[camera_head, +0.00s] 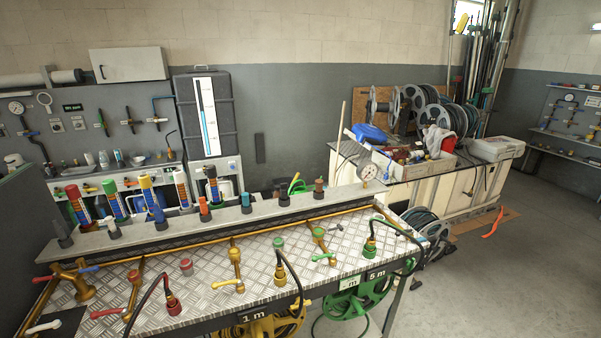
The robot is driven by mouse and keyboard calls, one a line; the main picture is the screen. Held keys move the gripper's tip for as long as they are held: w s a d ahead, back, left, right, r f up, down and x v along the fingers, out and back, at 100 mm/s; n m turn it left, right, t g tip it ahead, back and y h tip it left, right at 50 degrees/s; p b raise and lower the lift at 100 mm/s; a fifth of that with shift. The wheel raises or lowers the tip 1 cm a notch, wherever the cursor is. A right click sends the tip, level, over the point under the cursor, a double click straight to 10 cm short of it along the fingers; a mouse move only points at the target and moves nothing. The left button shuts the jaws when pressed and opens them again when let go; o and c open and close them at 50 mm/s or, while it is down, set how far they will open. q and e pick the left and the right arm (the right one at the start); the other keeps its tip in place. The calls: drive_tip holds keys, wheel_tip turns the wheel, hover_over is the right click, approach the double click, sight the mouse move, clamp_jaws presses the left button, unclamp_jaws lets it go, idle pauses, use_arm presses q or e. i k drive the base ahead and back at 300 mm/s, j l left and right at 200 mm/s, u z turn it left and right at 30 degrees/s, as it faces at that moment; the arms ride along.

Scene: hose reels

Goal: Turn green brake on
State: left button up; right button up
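A green hose reel (338,306) hangs under the front edge of the metal bench, below the "5 m" label (376,275). A brake part on it cannot be made out at this size. Above it on the bench, a brass valve (320,239) carries a green lever (323,258). A green hose fitting (370,246) with a black hose stands to the right of that valve. Another black hose runs from a fitting with a green cap (278,243). Neither of my grippers is in view.
The checker-plate bench (205,275) holds several brass valves and a red hose fitting (172,303). A yellow reel (275,325) hangs left of the green one. A cabinet (455,192) with grey hose reels stands behind. The floor (480,280) at right is mostly free.

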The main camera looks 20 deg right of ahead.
sight(411, 264)
drive_tip(key=z, duration=1.5)
